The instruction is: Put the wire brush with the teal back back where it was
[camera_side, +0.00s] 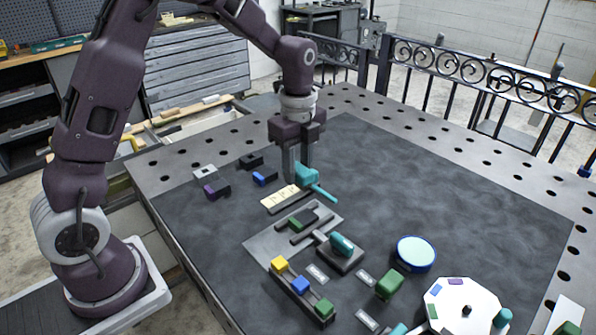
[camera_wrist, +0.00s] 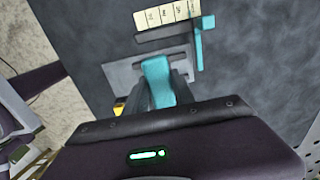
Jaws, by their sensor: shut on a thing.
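My gripper (camera_side: 299,178) points down behind the pale labelled strip and is shut on a teal piece (camera_side: 307,174), which I take to be the wire brush with the teal back. In the wrist view the teal back (camera_wrist: 157,78) shows between the dark fingers (camera_wrist: 160,100). Its bristles cannot be made out. A thin teal bar (camera_side: 324,194) shows just right of the fingertips. A teal L-shaped piece (camera_wrist: 205,32) shows beside the strip in the wrist view. I cannot tell whether it belongs to the held piece.
The pale strip (camera_side: 284,199) lies by a grey plate (camera_side: 265,243) bearing dark and green parts. A teal rounded piece (camera_side: 342,243) sits on a dark block. Coloured blocks on a rail (camera_side: 300,287), a blue-rimmed disc (camera_side: 416,253) and a white octagon (camera_side: 480,318) stand nearer. The back right is clear.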

